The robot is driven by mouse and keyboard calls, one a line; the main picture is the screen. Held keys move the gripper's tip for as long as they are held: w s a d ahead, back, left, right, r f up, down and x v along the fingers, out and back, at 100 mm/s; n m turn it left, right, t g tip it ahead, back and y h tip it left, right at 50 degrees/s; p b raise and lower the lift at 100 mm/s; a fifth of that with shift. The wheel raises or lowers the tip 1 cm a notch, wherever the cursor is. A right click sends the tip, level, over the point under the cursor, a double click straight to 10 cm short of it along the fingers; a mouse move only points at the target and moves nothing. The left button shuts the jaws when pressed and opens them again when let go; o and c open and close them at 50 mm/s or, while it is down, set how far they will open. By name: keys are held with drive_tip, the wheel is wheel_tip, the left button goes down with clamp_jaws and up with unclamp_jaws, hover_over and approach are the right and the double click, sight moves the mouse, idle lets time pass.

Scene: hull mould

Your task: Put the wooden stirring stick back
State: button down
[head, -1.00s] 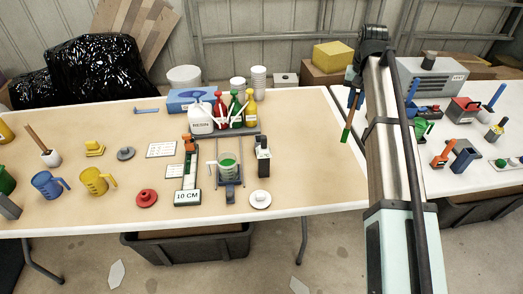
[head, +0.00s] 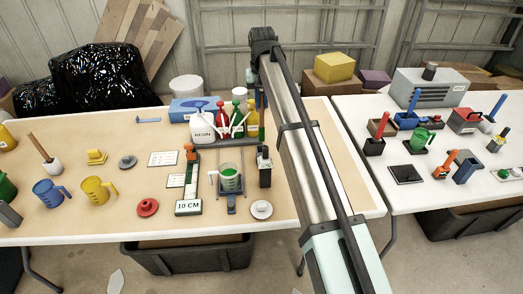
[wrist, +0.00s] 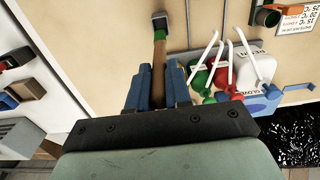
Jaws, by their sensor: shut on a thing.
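My gripper (wrist: 157,84) is shut on the wooden stirring stick (wrist: 159,62), which is brown with a green end and points away from the blue fingers. In the wrist view the green end is at a small dark square holder (wrist: 160,19); I cannot tell whether it is inside or just above it. In the head view the black holder with a white label (head: 265,177) stands right of the cup of green liquid (head: 230,179). My gripper is largely hidden behind the bottles and my arm there.
A white jug (head: 202,122) and red, green and yellow bottles (head: 252,118) stand close behind and left of the stick. A 10 CM gauge (head: 188,206) is left of the cup, and a white disc (head: 261,210) lies in front. The right table (head: 430,205) holds several tools.

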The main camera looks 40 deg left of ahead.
sight(262, 126)
wheel_tip(262, 126, down, 10)
drive_tip(key=shift+r, duration=0.1)
idle(0.4)
drive_tip(key=c, duration=1.1)
unclamp_jaws()
drive_tip(key=shift+o, duration=0.2)
wheel_tip(262, 126, up, 12)
drive_tip(key=shift+r, duration=0.1)
